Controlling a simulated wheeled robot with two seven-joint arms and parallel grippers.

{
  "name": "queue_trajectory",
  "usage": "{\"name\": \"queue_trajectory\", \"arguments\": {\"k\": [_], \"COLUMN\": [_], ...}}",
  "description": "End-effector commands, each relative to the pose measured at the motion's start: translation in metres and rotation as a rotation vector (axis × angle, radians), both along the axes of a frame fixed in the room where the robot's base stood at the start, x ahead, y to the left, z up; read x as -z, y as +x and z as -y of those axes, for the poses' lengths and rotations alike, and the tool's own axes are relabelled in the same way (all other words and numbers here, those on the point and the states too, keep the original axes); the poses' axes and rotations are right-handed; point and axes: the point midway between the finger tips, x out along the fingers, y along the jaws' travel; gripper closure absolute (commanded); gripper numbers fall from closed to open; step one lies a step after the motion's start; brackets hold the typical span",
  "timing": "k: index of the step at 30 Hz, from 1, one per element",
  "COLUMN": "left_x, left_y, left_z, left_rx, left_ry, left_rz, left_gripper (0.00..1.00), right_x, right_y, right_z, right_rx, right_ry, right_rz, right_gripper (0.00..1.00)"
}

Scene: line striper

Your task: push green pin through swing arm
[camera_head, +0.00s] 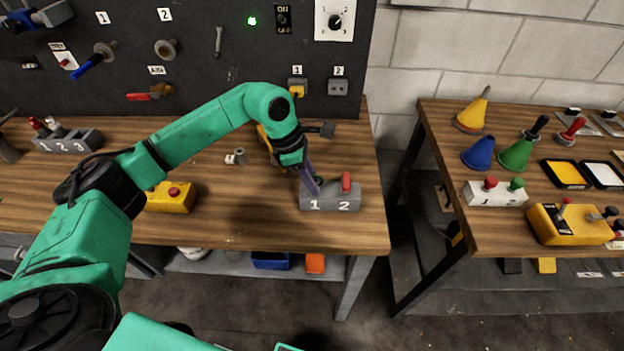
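The grey block (330,203) marked 1 and 2 sits near the front right of the left bench. A red pin (346,181) stands upright at its position 2. My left gripper (312,188) points down at position 1, its fingers largely seen edge-on. A small dark green bit (319,182) shows beside the fingertips; I cannot tell whether it is held. Another green pin (516,184) stands at position 2 of a white block (495,195) on the right bench. A dark part with a yellow body (264,132), partly hidden behind my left wrist, may be the swing arm. My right gripper is out of view.
A yellow box (170,198) with a red knob lies left on the bench. A dark tool panel (200,60) rises behind. A gap separates the benches. Cones, including a green one (515,154), and a yellow control box (568,225) stand on the right bench.

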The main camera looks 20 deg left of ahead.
Motion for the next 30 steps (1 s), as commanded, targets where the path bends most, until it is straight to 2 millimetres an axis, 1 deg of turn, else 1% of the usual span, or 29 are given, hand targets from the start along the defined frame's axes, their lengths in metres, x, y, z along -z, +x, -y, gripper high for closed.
{"name": "queue_trajectory", "arguments": {"k": [7,25,30], "left_x": [-0.001,-0.013,-0.023], "left_y": [0.0,0.0,0.0], "left_z": [0.0,0.0,0.0], "left_rx": [0.0,0.0,0.0], "left_ry": [0.0,0.0,0.0], "left_rz": [0.0,0.0,0.0], "left_gripper": [1.0,1.0,1.0], "right_x": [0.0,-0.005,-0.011], "right_y": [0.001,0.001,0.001], "right_z": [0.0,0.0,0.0], "right_rx": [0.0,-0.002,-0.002], "right_ry": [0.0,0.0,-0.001], "right_rz": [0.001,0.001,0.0], "right_gripper": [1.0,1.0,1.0]}}
